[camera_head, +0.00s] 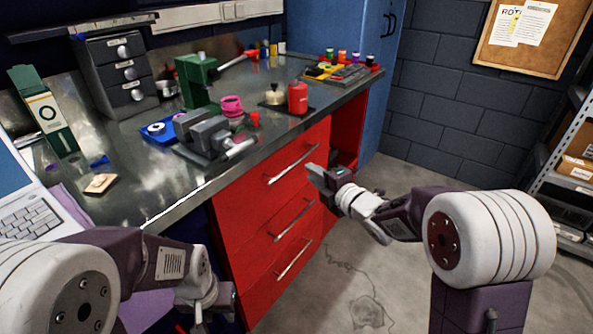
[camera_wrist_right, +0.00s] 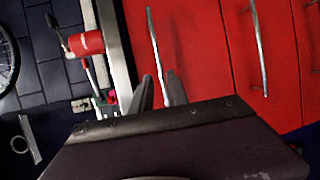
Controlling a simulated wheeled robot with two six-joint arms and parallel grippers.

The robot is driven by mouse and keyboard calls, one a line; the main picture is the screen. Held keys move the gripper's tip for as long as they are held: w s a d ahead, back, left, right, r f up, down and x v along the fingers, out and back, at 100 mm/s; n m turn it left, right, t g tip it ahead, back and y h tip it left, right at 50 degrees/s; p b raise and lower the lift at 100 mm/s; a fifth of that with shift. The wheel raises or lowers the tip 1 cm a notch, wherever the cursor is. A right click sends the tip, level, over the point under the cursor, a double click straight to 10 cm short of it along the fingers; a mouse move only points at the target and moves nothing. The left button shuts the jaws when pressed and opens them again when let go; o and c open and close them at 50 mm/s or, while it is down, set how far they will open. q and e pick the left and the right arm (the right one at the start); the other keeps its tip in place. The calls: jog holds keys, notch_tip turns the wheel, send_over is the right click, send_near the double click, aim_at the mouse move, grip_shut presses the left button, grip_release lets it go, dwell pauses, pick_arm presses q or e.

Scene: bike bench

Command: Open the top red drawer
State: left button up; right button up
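The red drawer unit (camera_head: 262,205) sits under the metal bench, with three drawers that look shut. The top red drawer (camera_head: 250,182) has a long silver handle (camera_head: 293,165). My right gripper (camera_head: 318,174) is in front of the top drawer, near the handle's right end. In the right wrist view its two fingers (camera_wrist_right: 160,90) are apart, and the end of the top handle (camera_wrist_right: 155,45) shows between them. I cannot tell whether they touch it. My left gripper (camera_head: 212,306) is low at the lower left, away from the drawers; its fingers are hard to make out.
The middle drawer handle (camera_head: 293,220) and bottom drawer handle (camera_head: 294,259) are below. The bench top (camera_head: 140,150) holds a grey vise (camera_head: 205,135), a red can (camera_head: 298,98) and other tools. A laptop (camera_head: 30,210) is at left. The floor (camera_head: 350,285) in front is clear.

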aim_at(297, 160)
jog(key=b+x, duration=0.1)
jog(key=x, duration=0.8)
jog(key=shift+w+a, duration=0.1)
jog(key=shift+w, duration=0.05)
jog(key=shift+c, duration=0.3)
grip_shut()
jog(key=shift+f, duration=0.1)
dwell(0.7)
